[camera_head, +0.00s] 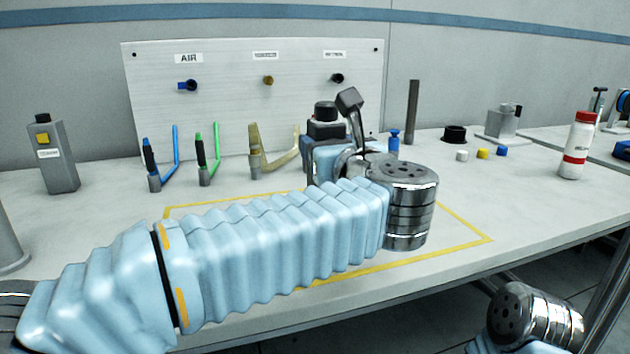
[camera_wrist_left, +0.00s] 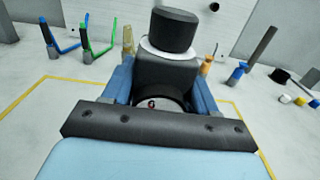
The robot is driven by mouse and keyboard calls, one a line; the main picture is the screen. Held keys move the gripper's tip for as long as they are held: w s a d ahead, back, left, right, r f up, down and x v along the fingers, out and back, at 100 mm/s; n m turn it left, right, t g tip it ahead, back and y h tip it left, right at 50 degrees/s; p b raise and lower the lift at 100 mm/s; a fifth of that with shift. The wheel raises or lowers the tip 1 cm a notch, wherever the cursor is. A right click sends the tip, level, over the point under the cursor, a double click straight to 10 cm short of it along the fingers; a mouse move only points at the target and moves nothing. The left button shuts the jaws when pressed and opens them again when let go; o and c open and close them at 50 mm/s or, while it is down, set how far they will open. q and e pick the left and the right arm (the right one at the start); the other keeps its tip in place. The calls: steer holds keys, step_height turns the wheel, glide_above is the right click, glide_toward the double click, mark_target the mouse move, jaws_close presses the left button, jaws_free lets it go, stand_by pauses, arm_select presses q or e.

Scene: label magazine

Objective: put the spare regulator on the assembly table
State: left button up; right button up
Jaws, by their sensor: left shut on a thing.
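The spare regulator, a dark block with a round black knob (camera_head: 325,111), is in my left gripper (camera_head: 328,160) over the back part of the yellow-outlined area on the assembly table (camera_head: 240,203). In the left wrist view the regulator (camera_wrist_left: 172,62) stands upright between the two blue fingers of the left gripper (camera_wrist_left: 162,88), which is shut on it. My forearm and wrist hide its lower part, so I cannot tell whether it touches the table. Only a link of my right arm shows at the bottom right of the head view; its gripper is out of view.
A panel (camera_head: 225,120) with labelled ports stands behind. Blue, green and yellow hoses (camera_head: 208,165) stand before it. A grey box (camera_head: 55,155) is at left. Small caps (camera_head: 482,153), a black ring (camera_head: 454,134) and a red-capped bottle (camera_head: 577,145) are at right.

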arm_select(q)
steer(key=shift+w+a+f, duration=0.35)
steer(key=shift+a+f, duration=0.2)
steer(key=shift+f, duration=0.15)
steer(key=f, duration=0.3)
steer(key=shift+w+a+f+b, duration=0.2)
steer(key=shift+w+a+b, duration=0.05)
steer(key=shift+a+b, duration=0.1)
steer(key=shift+f, duration=0.35)
steer(key=shift+f, duration=0.2)
steer(key=o, duration=1.4)
steer(key=shift+c, duration=0.2)
steer(key=shift+r, duration=0.1)
